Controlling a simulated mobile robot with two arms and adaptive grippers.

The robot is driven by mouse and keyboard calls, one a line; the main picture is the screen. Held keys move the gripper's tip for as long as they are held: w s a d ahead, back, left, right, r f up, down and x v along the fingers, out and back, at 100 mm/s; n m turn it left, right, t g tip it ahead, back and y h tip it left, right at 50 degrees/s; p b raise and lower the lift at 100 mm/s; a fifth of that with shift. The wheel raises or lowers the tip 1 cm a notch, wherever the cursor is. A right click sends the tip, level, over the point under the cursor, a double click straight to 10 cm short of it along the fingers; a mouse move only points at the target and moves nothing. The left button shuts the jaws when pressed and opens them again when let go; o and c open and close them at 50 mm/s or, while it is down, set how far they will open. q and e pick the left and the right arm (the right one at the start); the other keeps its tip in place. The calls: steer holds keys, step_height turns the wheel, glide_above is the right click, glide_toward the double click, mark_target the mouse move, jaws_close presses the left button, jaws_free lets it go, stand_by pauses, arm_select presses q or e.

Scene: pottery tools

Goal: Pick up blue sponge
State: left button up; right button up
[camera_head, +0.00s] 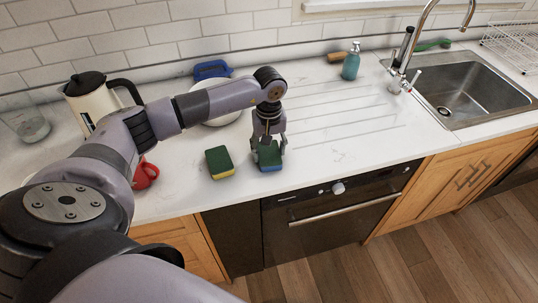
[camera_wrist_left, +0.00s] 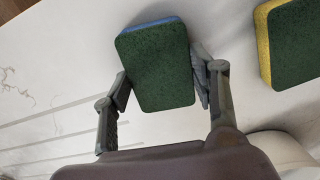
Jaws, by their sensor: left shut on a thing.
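The blue sponge (camera_head: 270,157) has a green scouring top and a blue body, and lies at the front part of the white counter in the head view. My left gripper (camera_head: 268,146) reaches down over it and is shut on it, with a finger on either side. In the left wrist view the sponge (camera_wrist_left: 158,65) sits between the two fingers of the left gripper (camera_wrist_left: 160,85), its green face toward the camera and a blue edge showing. I cannot tell whether it is lifted off the counter. My right gripper is not in view.
A yellow sponge (camera_head: 220,162) with a green top lies just left of the blue one; it also shows in the left wrist view (camera_wrist_left: 293,40). A red mug (camera_head: 145,173), a kettle (camera_head: 96,100) and a white bowl (camera_head: 222,118) stand further left. The counter toward the sink (camera_head: 465,85) is clear.

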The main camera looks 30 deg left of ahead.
mark_target(269, 152)
arm_select(q)
steer(key=shift+r, duration=0.1)
steer(key=shift+w+r, duration=0.1)
steer(key=shift+r, duration=0.45)
step_height(269, 152, up, 19)
steer(key=b, duration=0.4)
steer(key=shift+f, duration=0.1)
